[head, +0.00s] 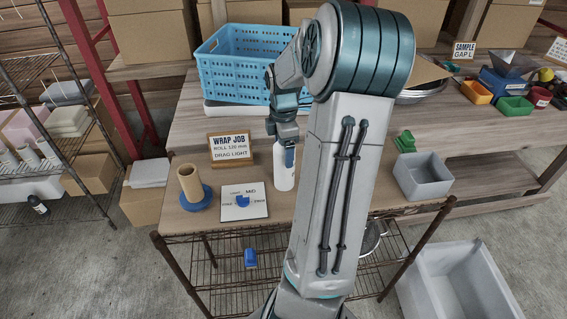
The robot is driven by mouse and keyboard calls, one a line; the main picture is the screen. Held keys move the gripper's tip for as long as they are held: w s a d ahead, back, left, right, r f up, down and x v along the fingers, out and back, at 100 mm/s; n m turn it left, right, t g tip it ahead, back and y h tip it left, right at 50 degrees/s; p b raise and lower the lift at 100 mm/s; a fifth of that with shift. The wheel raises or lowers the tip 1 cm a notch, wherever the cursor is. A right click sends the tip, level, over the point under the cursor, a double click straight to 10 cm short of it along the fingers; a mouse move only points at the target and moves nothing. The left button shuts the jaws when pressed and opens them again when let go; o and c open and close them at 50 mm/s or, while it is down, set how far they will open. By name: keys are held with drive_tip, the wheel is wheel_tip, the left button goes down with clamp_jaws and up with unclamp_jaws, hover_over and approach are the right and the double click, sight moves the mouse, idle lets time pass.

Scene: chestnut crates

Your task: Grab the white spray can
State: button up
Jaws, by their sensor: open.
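The white spray can (284,176) stands upright on the small wooden-topped table (320,208), right of the wrap job sign. My gripper (289,153) is open and points down at the can's top. Its fingers overlap the can's upper part in this view. I cannot tell whether they are around the can or touching it. My own arm covers the area just right of the can.
Left of the can are a sign (232,148), a cardboard tube (190,182) on a blue base, and a white card (243,201). A grey bin (424,176) stands at the table's right. A blue crate (232,68) sits on the bench behind.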

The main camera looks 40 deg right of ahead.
drive_tip(key=shift+f, duration=0.5)
drive_tip(key=c, duration=1.7)
drive_tip(key=shift+r, duration=0.1)
drive_tip(key=shift+r, duration=0.1)
